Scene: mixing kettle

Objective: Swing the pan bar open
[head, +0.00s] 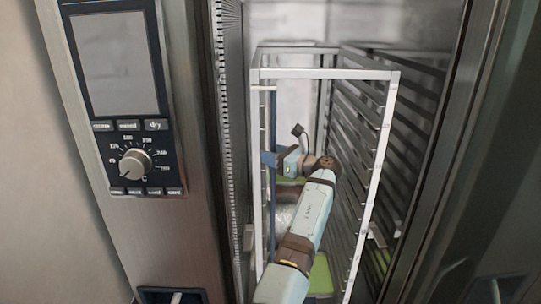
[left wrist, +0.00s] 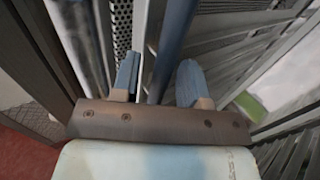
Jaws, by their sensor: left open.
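The pan bar (head: 272,215) is a thin blue upright bar at the left front of the pan rack (head: 325,74), just inside the left post. In the left wrist view the blue bar (left wrist: 176,38) runs down between my two fingers. My left gripper (head: 268,159) is open at the bar, about midway up the rack. In the left wrist view my left gripper (left wrist: 158,75) has a finger on each side of the bar, with no clear contact. My forearm hides part of the rack's lower front. My right gripper is not in view.
The rack stands inside an open steel oven cabinet. Side rails (head: 365,110) line the rack's right side. Green contents (head: 320,277) show low in the rack. The control panel (head: 130,160) with a knob is on the left cabinet front. A dark steel edge (head: 440,170) bounds the right.

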